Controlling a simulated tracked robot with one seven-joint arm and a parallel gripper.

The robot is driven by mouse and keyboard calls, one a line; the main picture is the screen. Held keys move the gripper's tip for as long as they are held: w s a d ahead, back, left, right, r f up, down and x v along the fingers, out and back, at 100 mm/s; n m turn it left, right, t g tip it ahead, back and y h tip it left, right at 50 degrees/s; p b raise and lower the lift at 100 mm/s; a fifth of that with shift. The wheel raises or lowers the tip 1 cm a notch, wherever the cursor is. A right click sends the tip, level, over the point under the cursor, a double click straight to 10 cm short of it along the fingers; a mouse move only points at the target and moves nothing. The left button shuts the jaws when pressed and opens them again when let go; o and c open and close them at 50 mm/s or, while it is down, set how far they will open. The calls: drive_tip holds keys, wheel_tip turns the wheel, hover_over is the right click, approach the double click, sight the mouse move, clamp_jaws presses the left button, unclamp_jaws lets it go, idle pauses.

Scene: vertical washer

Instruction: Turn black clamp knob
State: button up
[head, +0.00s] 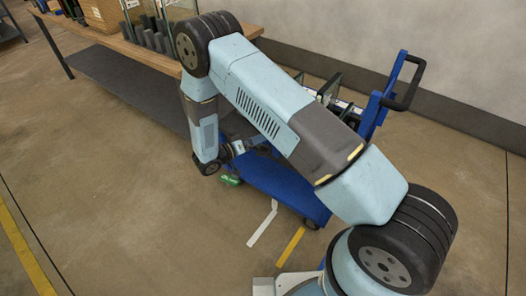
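My arm reaches from the lower right up to its elbow and then down to the wrist in the head view. My gripper (238,148) is small and partly hidden beside the wrist, over the near left end of a blue cart (285,187). I cannot see whether its fingers are open or shut, or whether they touch anything. I cannot make out the black clamp knob or the washer; my arm covers much of the cart top. Dark upright parts (330,88) show on the cart behind my arm.
The cart has a black push handle (407,88) at its right end. A wooden workbench (120,42) with dark blocks stands at the upper left. A green item (230,180) is low beside the cart. The floor at the left and front is clear, with white and yellow tape.

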sight(260, 154)
drive_tip(key=s+a+f+n+t+y, duration=0.1)
drive_tip(key=s+a+f+t+y, duration=0.1)
drive_tip(key=f, duration=0.5)
drive_tip(key=s+a+f+n+t+y, duration=0.1)
drive_tip(key=s+a+f+t, duration=0.15)
drive_tip(key=f, duration=0.35)
drive_tip(key=x, duration=1.4)
drive_tip(key=shift+a, duration=0.1)
drive_tip(key=c, duration=0.9)
drive_tip(key=shift+a, duration=0.3)
drive_tip(key=shift+c, duration=0.3)
drive_tip(key=shift+d+r, duration=0.1)
